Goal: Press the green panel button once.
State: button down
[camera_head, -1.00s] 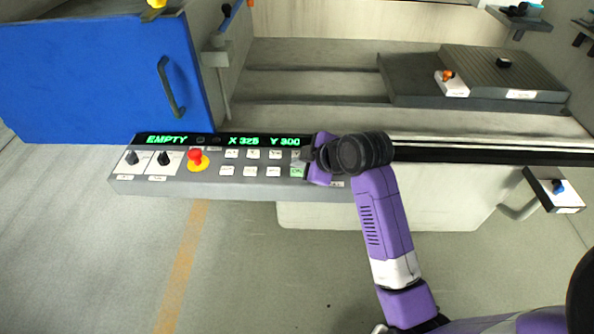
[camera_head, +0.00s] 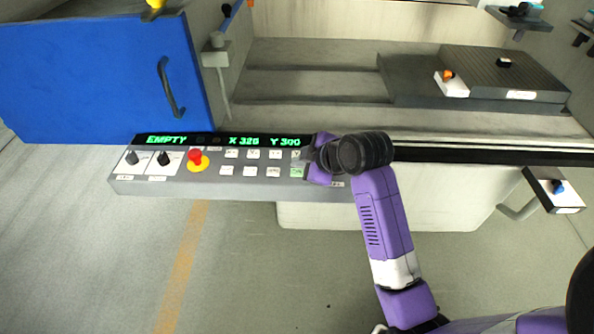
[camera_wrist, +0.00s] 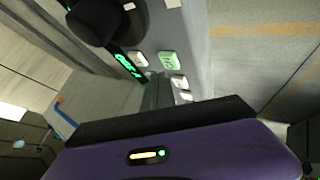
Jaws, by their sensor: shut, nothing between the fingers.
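The green button (camera_head: 297,172) is at the right end of the lower row of keys on the grey control panel (camera_head: 230,187). It also shows in the wrist view, lit pale green with dark lettering (camera_wrist: 168,60). My gripper (camera_head: 302,160) is shut and empty, close over the right end of the keys. In the wrist view its grey fingertips (camera_wrist: 154,88) are just below the green button in the picture. I cannot tell whether they touch the panel. The green button looks uncovered in the wrist view.
A red mushroom button (camera_head: 195,156) on a yellow base and two black knobs (camera_head: 164,158) are at the panel's left. White keys (camera_head: 250,171) are beside the green button. A green-lettered display (camera_head: 220,140) runs along the top. A blue door (camera_head: 90,80) stands behind.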

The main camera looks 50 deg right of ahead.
aim_at(300, 174)
jog(key=shift+f, duration=0.15)
dwell(0.3)
jog(key=shift+f, duration=0.3)
jog(key=shift+f+b, duration=0.3)
jog(key=shift+f, duration=0.1)
dwell(0.6)
jog(key=shift+r, duration=0.1)
jog(key=shift+r+p, duration=0.75)
jog(key=shift+p, duration=0.15)
notch_tip(300, 174, up, 5)
jog(key=p, duration=0.5)
dwell(0.8)
